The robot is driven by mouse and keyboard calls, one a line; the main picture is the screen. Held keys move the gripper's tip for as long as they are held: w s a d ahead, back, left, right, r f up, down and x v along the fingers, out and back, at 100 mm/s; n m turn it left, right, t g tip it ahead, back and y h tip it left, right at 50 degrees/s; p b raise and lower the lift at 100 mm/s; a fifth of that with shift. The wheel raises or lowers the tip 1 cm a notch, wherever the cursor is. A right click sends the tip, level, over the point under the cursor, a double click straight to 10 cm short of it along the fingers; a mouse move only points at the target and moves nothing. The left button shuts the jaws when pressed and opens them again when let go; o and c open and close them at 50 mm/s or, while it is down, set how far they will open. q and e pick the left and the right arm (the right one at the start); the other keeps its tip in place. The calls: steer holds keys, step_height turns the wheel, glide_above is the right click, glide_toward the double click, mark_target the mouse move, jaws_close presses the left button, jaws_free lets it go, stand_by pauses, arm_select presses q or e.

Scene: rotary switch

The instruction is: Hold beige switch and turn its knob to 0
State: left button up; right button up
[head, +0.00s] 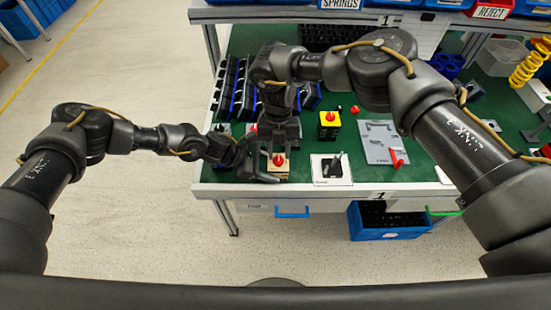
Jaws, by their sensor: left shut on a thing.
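The beige switch (281,174) stands near the front edge of the green table, with a red knob (279,159) on top. My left gripper (264,172) reaches in from the left and is shut on the beige switch at its base. My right gripper (279,148) points down from above, just over the red knob. Its fingers look apart, and I see no contact with the knob. The knob's markings are too small to read.
A white switch with a black handle (333,168) stands just right. A yellow switch with a red knob (329,121) and a grey plate with a red handle (382,146) lie farther right. Blue-edged racks (236,88) fill the back left.

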mark_target(277, 155)
arm_select(q)
steer(key=shift+w+d+r, duration=0.1)
steer(key=shift+d+r, duration=0.2)
steer(key=shift+d, duration=0.1)
arm_select(e)
steer(key=shift+s+a+r, duration=0.1)
steer(key=shift+a+r, duration=0.1)
steer(key=shift+r, duration=0.4)
steer(key=shift+s+a+r, duration=0.15)
steer(key=shift+a+r, duration=0.05)
steer(key=shift+r, duration=0.4)
steer(key=shift+s+a+r, duration=0.1)
steer(key=shift+a+r, duration=0.1)
steer(key=shift+r, duration=0.4)
arm_select(q)
steer(key=shift+a, duration=0.15)
arm_select(e)
steer(key=shift+w+d+r, duration=0.1)
steer(key=shift+d+r, duration=0.05)
steer(key=shift+r, duration=0.45)
arm_select(q)
steer(key=o, duration=1.1)
steer(key=shift+f, duration=0.1)
arm_select(e)
steer(key=shift+d, duration=0.1)
arm_select(q)
steer(key=shift+a, duration=0.1)
steer(key=v, duration=1.2)
